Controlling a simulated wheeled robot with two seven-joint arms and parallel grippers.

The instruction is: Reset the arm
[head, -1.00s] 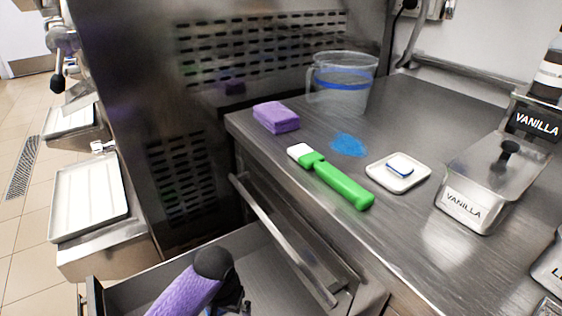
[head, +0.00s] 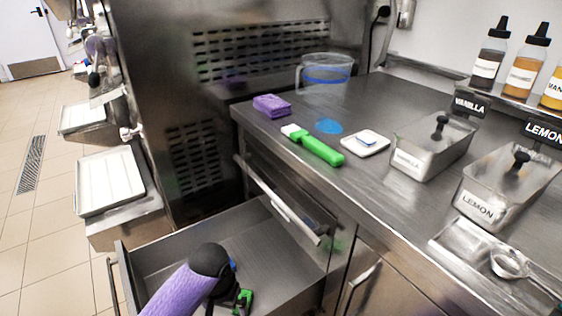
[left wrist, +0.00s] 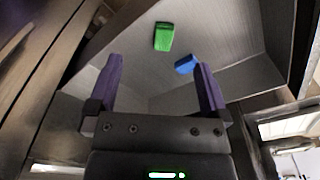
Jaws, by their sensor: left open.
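My left arm, with a purple sleeve and black joint, reaches over the open steel drawer (head: 275,248) at the bottom of the head view. My left gripper (left wrist: 155,85) shows in the left wrist view with its two purple fingers spread and nothing between them. A green object (left wrist: 164,36) and a blue object (left wrist: 185,64) lie on the drawer floor beyond the fingertips, apart from them. In the head view the green object (head: 243,299) is partly hidden by my arm. My right gripper is not in view.
On the counter are a purple sponge (head: 271,106), a green-handled scraper (head: 318,149), a blue spill (head: 328,126), a white dish (head: 366,144), a clear jug (head: 325,74) and steel tubs labelled vanilla (head: 432,145) and lemon (head: 510,185). Floor at left is clear.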

